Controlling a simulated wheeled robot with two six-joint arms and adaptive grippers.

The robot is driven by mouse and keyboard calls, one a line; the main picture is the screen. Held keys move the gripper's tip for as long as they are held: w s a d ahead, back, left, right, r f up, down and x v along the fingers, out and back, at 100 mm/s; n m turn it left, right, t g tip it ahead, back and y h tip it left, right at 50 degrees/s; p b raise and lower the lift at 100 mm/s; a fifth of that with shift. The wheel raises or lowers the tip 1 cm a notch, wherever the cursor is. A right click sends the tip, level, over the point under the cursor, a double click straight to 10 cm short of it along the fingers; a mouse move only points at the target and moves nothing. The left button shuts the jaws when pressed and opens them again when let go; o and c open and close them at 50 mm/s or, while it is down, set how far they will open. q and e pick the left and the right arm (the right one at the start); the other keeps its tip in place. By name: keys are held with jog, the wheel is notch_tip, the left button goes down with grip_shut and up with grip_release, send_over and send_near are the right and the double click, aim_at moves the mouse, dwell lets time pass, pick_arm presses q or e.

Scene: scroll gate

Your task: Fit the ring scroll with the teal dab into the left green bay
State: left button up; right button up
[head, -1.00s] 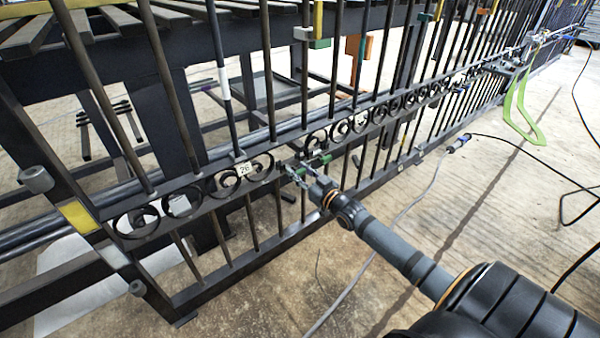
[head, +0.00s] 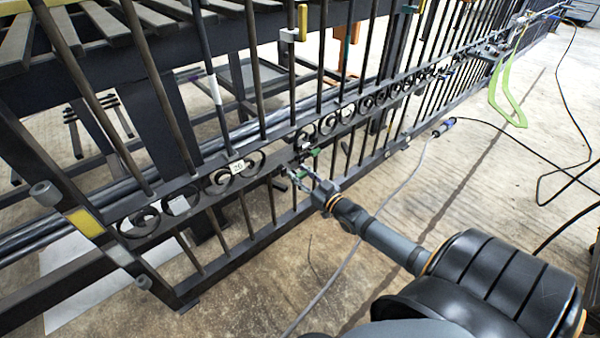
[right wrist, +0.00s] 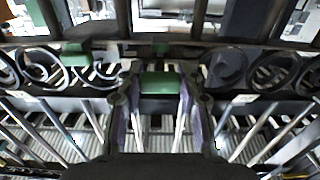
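The right gripper (head: 298,178) is at the gate's scroll band, to the right of the number plate. Its fingers are apart in the right wrist view (right wrist: 160,105). A green block (right wrist: 158,83) shows between them there; I see no ring scroll gripped. Another green piece (right wrist: 76,55) sits on the rail to the left, and a smaller one lies behind the middle. In the head view a green mark (head: 310,153) shows on the rail just beyond the fingertips. I cannot make out a teal dab on any scroll. My left gripper is not in view.
The dark gate (head: 190,190) has upright bars and a row of scrolls, with a white number plate (head: 237,166). Dark slatted racks stand behind it. Cables cross the floor, which is otherwise open at right.

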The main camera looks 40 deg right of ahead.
jog(key=o, duration=0.5)
jog(key=shift+c, duration=0.2)
jog(key=shift+s, duration=0.1)
jog(key=s+d, duration=0.1)
jog(key=s, duration=1)
jog(key=shift+s, duration=0.4)
